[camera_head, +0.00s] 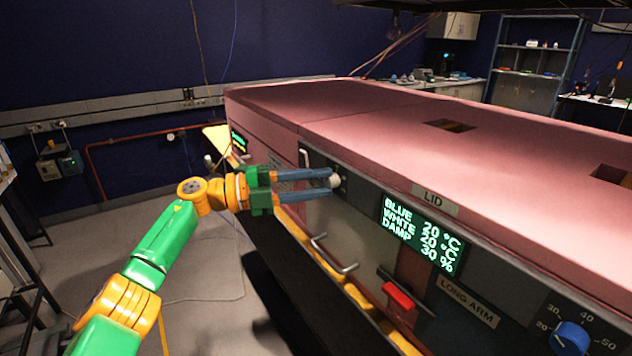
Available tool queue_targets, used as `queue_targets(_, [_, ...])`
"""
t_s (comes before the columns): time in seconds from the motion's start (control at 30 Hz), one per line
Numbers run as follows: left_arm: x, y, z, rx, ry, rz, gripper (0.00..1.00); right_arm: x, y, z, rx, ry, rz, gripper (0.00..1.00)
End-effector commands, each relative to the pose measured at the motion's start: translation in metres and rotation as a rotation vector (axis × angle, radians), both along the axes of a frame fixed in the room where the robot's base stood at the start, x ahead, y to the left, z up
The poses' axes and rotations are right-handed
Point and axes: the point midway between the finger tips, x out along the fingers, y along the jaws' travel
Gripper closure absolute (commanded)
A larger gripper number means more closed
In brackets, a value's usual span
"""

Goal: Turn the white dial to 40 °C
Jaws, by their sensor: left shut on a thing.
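The white dial (335,181) sits at the left end of the enclosure's dark front panel, and only a small part of it shows between the fingertips. My left gripper (327,182) reaches in from the left and is shut on the white dial. Its fingers hide most of the dial and its scale, so I cannot read where the dial points. The display (420,234) reads BLUE 20 °C, WHITE 20 °C, DAMP 30 %. My right gripper is not in view.
The pink foam enclosure (380,125) fills the middle and right. A blue dial (571,338) with a numbered scale is at the lower right. A metal handle (333,254) and a red switch (398,294) stick out of the front. Open floor (200,270) lies left.

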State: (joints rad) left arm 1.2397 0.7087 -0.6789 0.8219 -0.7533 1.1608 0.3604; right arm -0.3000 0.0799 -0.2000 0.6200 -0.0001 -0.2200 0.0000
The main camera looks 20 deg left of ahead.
Motion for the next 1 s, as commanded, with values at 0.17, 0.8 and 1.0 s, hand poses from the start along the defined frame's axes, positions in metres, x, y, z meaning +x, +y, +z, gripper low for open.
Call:
queue_targets(0.17, [0.000, 0.000, 0.000, 0.010, -0.006, 0.001, 1.00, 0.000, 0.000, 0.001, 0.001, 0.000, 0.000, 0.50])
queue_targets(0.8, [0.000, 0.000, 0.000, 0.009, -0.006, 0.001, 0.36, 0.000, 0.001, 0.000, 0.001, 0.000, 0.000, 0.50])
queue_targets(1.0, [-0.010, 0.020, -0.005, 0.011, -0.009, 0.005, 0.36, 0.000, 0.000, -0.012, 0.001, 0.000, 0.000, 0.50])
